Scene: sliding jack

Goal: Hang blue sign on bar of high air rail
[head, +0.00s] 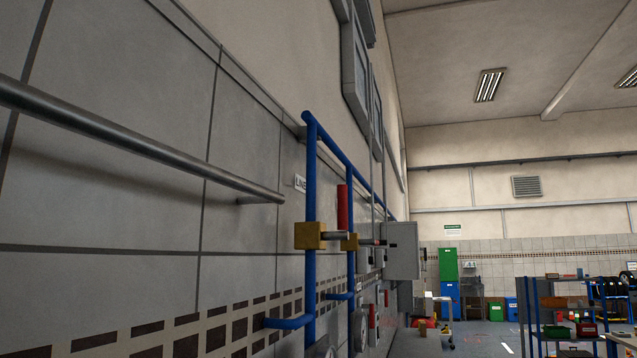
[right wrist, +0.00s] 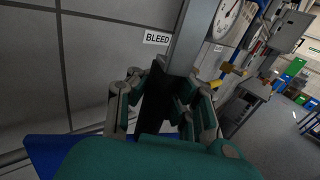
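A round grey metal bar (head: 140,143) runs along the wall in the head view, from the left edge to a free-looking end near the blue pipes. I cannot tell whether it is the high air rail. A flat blue panel (right wrist: 45,150), perhaps the blue sign, shows at the lower left of the right wrist view, partly behind my gripper; no lettering shows. My right gripper (right wrist: 162,92) has its fingers apart around a dark piece (right wrist: 155,100). I cannot tell whether it grips this piece or what it belongs to. My left gripper is not in view.
Blue pipes (head: 311,190) with yellow blocks (head: 310,236) and a red handle (head: 342,207) stand out from the wall. A BLEED label (right wrist: 157,38), a grey post (right wrist: 193,40) and a gauge (right wrist: 229,18) are close to my right gripper. Open floor (head: 480,335) lies at the right.

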